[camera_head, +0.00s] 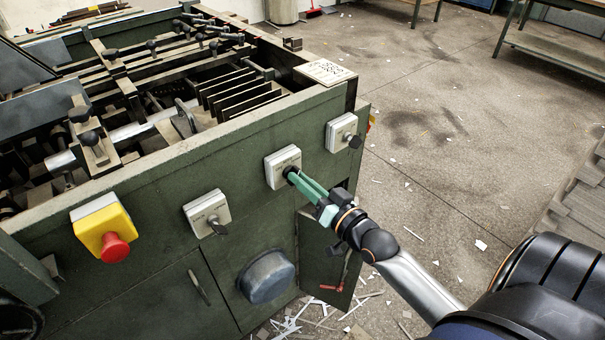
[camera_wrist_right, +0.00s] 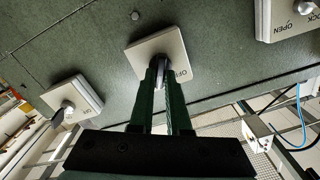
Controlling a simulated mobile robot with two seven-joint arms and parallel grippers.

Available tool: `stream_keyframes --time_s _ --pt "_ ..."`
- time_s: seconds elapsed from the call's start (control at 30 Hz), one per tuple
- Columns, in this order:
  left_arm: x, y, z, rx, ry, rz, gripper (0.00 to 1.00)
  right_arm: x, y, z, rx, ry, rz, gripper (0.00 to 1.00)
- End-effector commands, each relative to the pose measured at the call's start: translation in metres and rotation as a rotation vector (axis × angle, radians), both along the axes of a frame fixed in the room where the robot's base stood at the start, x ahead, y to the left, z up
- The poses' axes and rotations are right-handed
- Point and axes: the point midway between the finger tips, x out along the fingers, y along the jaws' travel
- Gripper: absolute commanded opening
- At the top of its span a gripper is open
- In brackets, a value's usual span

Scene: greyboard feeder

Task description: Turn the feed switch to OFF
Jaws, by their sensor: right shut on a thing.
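A white switch box (camera_head: 283,163) with a black knob is on the green front panel, between two other small white boxes. In the right wrist view the box (camera_wrist_right: 147,48) has the word OFF readable at one edge. My right gripper (camera_head: 293,177) reaches in from the right, and its green fingers are shut on the dark knob. The fingers (camera_wrist_right: 162,72) also show on either side of the knob (camera_wrist_right: 160,64) in the right wrist view. They cover part of it, so I cannot tell exactly where it points. My left gripper is not in view.
A white key-switch box (camera_head: 205,210) and a red emergency button (camera_head: 115,247) on yellow sit to the left. Another white box (camera_head: 340,131) is to the right. A rounded grey cover (camera_head: 267,277) protrudes below. A small door (camera_head: 322,265) hangs open. Paper scraps litter the floor.

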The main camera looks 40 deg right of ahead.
Motion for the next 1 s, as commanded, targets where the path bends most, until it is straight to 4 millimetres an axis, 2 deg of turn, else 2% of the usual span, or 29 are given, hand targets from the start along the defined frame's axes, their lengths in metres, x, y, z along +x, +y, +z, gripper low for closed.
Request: stream_keyframes --time_s 0.03,0.13,0.73,1.0 --pt "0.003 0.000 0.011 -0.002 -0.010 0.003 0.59 0.000 0.000 0.004 -0.049 0.000 0.001 0.00" --pt "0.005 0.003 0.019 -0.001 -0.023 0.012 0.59 0.000 0.001 0.004 -0.143 -0.008 0.000 0.00" --pt "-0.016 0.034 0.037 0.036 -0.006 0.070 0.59 0.000 0.003 0.004 -0.710 -0.055 0.001 0.00" --pt "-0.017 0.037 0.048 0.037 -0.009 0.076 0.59 0.000 0.004 0.002 -0.953 -0.074 0.000 0.00"
